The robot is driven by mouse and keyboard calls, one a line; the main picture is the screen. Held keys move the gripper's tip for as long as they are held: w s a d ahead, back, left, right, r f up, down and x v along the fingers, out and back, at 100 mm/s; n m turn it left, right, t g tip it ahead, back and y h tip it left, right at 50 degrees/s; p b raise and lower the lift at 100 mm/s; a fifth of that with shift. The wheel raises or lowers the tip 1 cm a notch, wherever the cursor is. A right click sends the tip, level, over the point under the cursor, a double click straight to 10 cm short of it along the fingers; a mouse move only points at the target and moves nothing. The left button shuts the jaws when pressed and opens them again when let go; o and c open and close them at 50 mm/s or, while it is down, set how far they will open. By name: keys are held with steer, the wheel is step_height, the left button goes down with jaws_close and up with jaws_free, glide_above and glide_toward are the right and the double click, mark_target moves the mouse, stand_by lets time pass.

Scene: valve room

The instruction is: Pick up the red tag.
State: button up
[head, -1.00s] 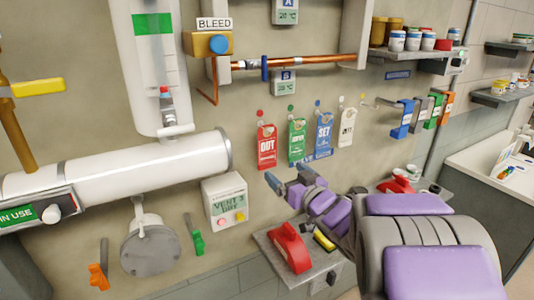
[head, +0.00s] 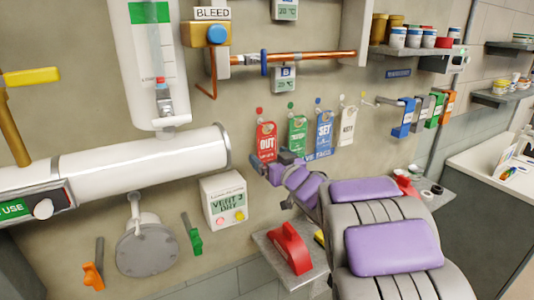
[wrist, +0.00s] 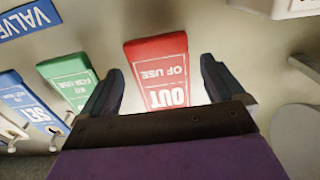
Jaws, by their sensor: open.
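The red tag (head: 265,140) hangs from a hook on the wall, leftmost in a row of tags. In the wrist view the red tag (wrist: 157,62) appears upside down, with the words "OUT OF USE". My gripper (head: 270,163) is at the tag's lower end in the head view, overlapping its bottom edge. In the wrist view my open gripper (wrist: 160,72) has one finger on each side of the tag. The tag's lower end is hidden behind my gripper's body. I cannot tell whether either finger touches it.
A green tag (head: 297,135), a blue tag (head: 324,132) and a white tag (head: 347,125) hang to the right. A white panel (head: 224,201) is on the wall below left. A copper pipe (head: 310,57) runs above. A shelf with a red object (head: 290,247) is below.

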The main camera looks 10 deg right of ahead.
steer(key=shift+c, duration=0.4)
steer(key=c, duration=1)
steer(key=shift+c, duration=0.2)
steer(key=shift+r, duration=0.15)
